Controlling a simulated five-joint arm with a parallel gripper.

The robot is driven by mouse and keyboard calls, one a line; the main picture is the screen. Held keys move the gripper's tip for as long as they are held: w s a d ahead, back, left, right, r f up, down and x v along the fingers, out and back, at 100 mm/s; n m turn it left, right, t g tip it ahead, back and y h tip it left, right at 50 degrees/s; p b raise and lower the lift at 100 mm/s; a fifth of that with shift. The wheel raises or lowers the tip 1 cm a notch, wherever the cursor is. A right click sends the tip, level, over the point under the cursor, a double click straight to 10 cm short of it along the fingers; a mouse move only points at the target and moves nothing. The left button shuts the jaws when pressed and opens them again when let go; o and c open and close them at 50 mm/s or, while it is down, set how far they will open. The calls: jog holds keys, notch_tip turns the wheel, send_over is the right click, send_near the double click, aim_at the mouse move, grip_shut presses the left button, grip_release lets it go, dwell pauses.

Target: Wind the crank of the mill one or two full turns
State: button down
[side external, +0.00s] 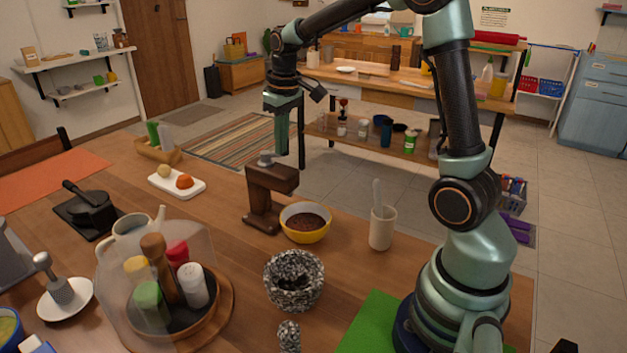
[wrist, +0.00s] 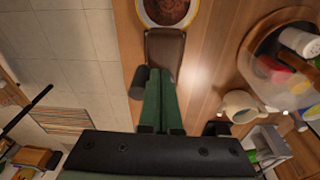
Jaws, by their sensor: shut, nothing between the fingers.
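The mill (side external: 265,190) looks like a brown, C-shaped stand on the wooden table, with a small grey metal piece (side external: 267,159) on top. In the wrist view the mill's brown top (wrist: 164,48) lies just beyond my fingertips, and a dark cylinder (wrist: 139,83), perhaps the crank's knob, is left of them. My gripper (side external: 284,162) points down at the mill's top; its green fingers (wrist: 161,82) are together with nothing between them. I cannot tell whether they touch the crank. The crank's arm is mostly hidden.
A yellow bowl (side external: 304,234) of dark grounds stands by the mill's right side. A beige cup (side external: 382,228) and a speckled mortar (side external: 294,288) are nearby. A clear dome (side external: 180,250) over several shakers and a white teapot (side external: 128,230) stand front left.

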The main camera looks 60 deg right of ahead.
jog(key=shift+a, duration=0.1)
jog(key=shift+a, duration=0.5)
notch_tip(320, 180, up, 7)
dwell(0.5)
jog(key=s+a+f+t, duration=0.2)
jog(key=s+a+t, duration=0.2)
jog(key=s+a, duration=0.7)
jog(key=s, duration=0.3)
jog(key=shift+s+f+n, duration=0.15)
jog(key=shift+n, duration=0.15)
dwell(1.2)
